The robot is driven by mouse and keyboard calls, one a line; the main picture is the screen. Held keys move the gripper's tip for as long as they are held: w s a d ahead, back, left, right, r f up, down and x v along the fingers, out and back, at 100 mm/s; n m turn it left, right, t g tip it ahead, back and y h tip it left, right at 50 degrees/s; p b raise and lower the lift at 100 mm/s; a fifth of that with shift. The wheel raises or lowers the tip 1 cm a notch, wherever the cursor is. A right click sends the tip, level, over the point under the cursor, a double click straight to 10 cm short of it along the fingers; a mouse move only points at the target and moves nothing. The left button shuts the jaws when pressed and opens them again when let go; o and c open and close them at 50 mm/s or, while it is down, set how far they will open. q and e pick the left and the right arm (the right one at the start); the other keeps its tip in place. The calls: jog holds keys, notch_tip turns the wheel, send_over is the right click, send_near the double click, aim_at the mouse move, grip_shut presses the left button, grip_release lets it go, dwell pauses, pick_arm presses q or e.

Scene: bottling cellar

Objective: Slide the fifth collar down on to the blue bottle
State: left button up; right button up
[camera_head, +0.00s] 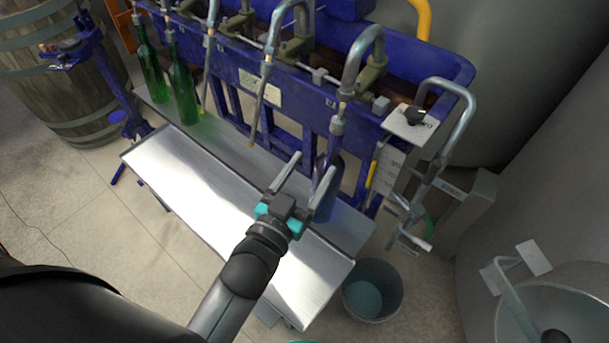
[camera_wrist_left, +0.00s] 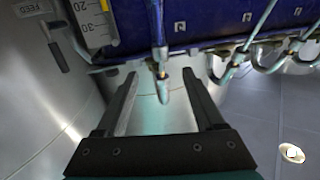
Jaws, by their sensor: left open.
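The dark blue bottle (camera_head: 325,195) stands upright on the metal tray under the spout at the right end of the row. My left gripper (camera_head: 316,161) is open in front of it, its two fingers pointing at the filler and partly covering the bottle. The fifth collar (camera_head: 337,125) is a grey sleeve on that spout, above the bottle's mouth. In the left wrist view, the spout and collar (camera_wrist_left: 160,53) hang beyond and between the open fingers (camera_wrist_left: 163,82), with nothing held.
Two green bottles (camera_head: 183,94) stand at the left of the blue filler (camera_head: 300,75). The bare metal tray (camera_head: 190,185) runs along the front. A grey bucket (camera_head: 373,290) stands on the floor at right. A barrel (camera_head: 60,80) stands at far left.

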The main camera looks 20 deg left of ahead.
pick_arm(q)
jog(key=shift+s+a, duration=0.1)
jog(key=shift+s, duration=0.9)
jog(key=shift+f, duration=0.1)
jog(key=s+f+g, duration=0.3)
jog(key=f, duration=0.7)
jog(key=s+f+g, duration=0.3)
jog(key=s+f, duration=0.1)
jog(key=f, duration=0.7)
jog(key=s+f+g, duration=0.3)
jog(key=f, duration=0.7)
jog(key=s+a+f+g+y, duration=0.1)
jog(key=s+a+f+g, duration=0.2)
jog(key=s+f, duration=0.4)
jog(key=s+a+f+g+y, duration=0.1)
jog(key=s+a+f+g, duration=0.2)
jog(key=s+f, duration=0.4)
jog(key=s+g+b, duration=0.1)
jog(key=s, duration=0.6)
jog(key=shift+s+a+g, duration=0.4)
